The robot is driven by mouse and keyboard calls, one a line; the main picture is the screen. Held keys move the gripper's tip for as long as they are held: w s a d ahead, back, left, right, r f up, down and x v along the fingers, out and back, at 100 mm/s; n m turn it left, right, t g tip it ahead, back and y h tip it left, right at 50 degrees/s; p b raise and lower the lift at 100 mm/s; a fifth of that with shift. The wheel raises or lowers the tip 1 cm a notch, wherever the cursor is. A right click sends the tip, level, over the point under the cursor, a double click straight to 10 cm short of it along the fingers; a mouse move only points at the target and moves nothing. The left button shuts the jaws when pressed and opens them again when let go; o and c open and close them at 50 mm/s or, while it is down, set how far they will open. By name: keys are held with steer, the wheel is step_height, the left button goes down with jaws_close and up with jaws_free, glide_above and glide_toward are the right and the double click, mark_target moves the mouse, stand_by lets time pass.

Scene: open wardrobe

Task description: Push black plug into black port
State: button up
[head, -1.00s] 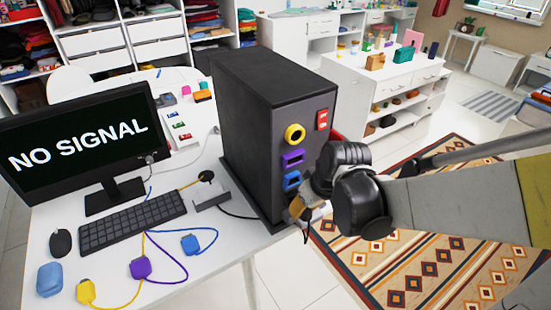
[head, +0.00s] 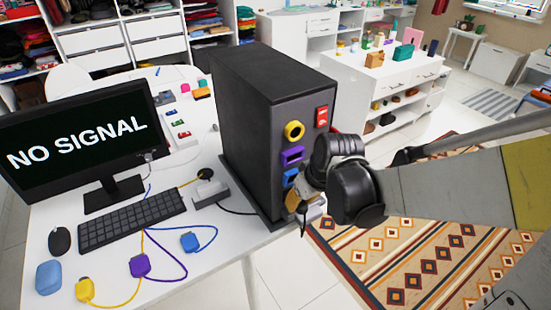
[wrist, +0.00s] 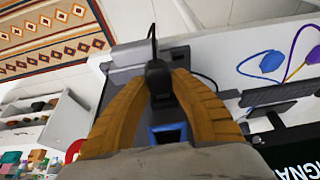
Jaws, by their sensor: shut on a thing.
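My gripper (wrist: 158,70) is shut on the black plug (wrist: 157,82), which sits between its yellow fingers with a dark cable end standing out beyond them. In the head view my gripper (head: 297,202) is low against the front of the black computer tower (head: 262,140), below the blue port (head: 290,177). The blue port also shows between the fingers in the wrist view (wrist: 168,133). The black port is not visible; the gripper and plug cover the lower part of the tower front. I cannot tell whether the plug is inside a port.
The tower front also has a yellow port (head: 294,131), a purple port (head: 291,155) and a red switch (head: 321,117). Yellow, purple and blue plugs lie on the white desk near the keyboard (head: 132,219). The monitor (head: 78,140) reads NO SIGNAL. A power strip (head: 210,190) stands beside the tower.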

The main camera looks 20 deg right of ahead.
steer(key=shift+w+a, duration=0.15)
steer(key=shift+w, duration=0.35)
steer(key=o, duration=1.1)
steer(key=v, duration=1.2)
steer(key=s+a+f+m+t+h+b, duration=0.1)
steer(key=s+a+f+m+t+b, duration=0.1)
steer(key=s, duration=0.5)
step_height(320, 180, down, 2)
steer(key=shift+s+a+f+m+t+b, duration=0.15)
steer(key=shift+s+m+t+b, duration=0.15)
steer(key=shift+m+t+b, duration=0.25)
